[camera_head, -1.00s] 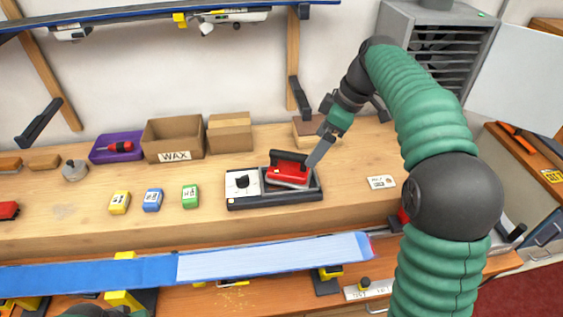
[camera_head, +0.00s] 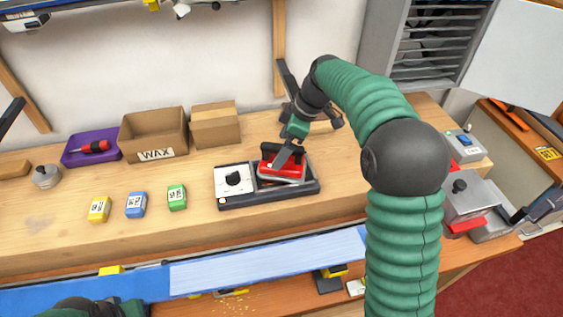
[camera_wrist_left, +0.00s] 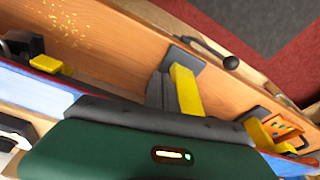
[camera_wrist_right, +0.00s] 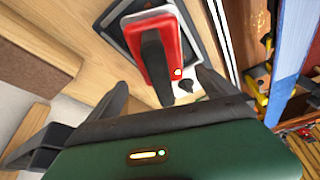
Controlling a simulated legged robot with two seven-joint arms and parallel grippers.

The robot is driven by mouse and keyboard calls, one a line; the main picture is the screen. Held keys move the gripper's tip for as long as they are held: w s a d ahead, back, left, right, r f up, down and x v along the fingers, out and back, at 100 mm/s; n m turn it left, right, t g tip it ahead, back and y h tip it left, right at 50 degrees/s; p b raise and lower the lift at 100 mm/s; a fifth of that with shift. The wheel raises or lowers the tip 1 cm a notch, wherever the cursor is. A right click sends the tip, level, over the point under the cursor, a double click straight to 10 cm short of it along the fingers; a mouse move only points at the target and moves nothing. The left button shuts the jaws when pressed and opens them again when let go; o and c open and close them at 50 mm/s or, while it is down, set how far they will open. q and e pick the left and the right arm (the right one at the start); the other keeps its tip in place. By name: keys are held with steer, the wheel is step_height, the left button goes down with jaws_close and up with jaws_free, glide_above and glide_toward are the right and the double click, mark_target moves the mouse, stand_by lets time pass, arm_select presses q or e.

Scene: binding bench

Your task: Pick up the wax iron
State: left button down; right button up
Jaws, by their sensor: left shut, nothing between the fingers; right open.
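The wax iron (camera_head: 284,166) is red with a black handle. It rests in its dark stand (camera_head: 255,196), right of a white panel with a black knob. My right gripper (camera_head: 286,157) is at the iron, coming down from behind. In the right wrist view the open fingers of my right gripper (camera_wrist_right: 165,92) are on either side of the iron's black handle (camera_wrist_right: 155,60), with the red body (camera_wrist_right: 152,28) beyond. Whether a finger touches the handle cannot be told. My left gripper (camera_wrist_left: 158,92) is shut and empty, over the lower bench.
A cardboard WAX box (camera_head: 154,136), a smaller carton (camera_head: 215,125) and a purple tray (camera_head: 92,148) stand left of the stand. Yellow (camera_head: 99,209), blue (camera_head: 136,204) and green (camera_head: 177,197) blocks lie in front. A blue ski (camera_head: 270,263) runs along the near side.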

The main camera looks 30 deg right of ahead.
steer(key=x, duration=0.3)
steer(key=shift+s+f, duration=0.15)
steer(key=shift+f, duration=0.3)
steer(key=shift+w+a+f, duration=0.1)
steer(key=shift+w+f, duration=0.05)
steer(key=shift+w, duration=0.05)
steer(key=shift+s, duration=0.15)
steer(key=c, duration=0.6)
arm_select(q)
steer(key=shift+s+r, duration=0.1)
steer(key=shift+s, duration=0.05)
arm_select(e)
jaws_close()
